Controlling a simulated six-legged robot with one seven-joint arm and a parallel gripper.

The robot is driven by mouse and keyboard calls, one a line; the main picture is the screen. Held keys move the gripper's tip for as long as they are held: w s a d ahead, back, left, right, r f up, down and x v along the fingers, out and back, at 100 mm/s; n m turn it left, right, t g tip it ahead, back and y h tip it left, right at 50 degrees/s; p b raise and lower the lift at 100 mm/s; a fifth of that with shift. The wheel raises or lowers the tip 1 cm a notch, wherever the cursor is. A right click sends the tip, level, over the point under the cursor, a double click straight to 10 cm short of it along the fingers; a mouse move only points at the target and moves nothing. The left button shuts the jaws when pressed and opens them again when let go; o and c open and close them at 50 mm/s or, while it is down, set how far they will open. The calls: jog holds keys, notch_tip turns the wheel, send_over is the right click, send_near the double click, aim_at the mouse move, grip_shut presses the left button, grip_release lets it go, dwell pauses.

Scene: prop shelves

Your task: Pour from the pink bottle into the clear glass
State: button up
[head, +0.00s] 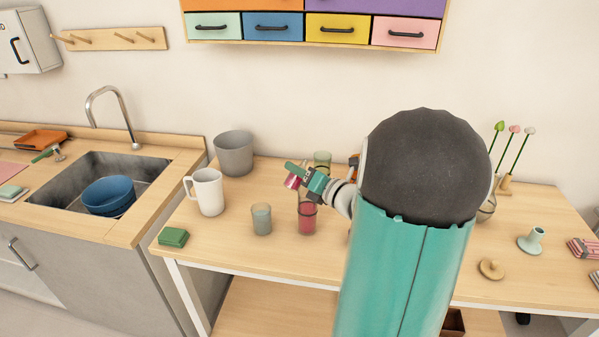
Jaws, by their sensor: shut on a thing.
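My gripper (303,176) is above the middle of the wooden table, its green fingers shut on a small pink thing, which looks like the pink bottle (292,182). The bottle is tipped over, and most of it is hidden by the fingers. A clear glass (307,219) stands upright on the table just below the gripper. Its lower part looks pink, and its upper part is clear. The bottle's end is above and slightly left of the glass; I cannot tell whether anything is flowing or whether they touch.
A green block (173,237) lies front left. My arm hides the table's middle right.

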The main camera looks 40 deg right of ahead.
jog(key=shift+d+n, duration=0.1)
jog(key=shift+n, duration=0.3)
jog(key=shift+d+r+n, duration=0.1)
jog(key=shift+r+n, duration=0.05)
jog(key=shift+n, duration=0.65)
jog(key=shift+d+n, duration=0.25)
jog(key=shift+n, duration=0.95)
jog(key=shift+d, duration=0.15)
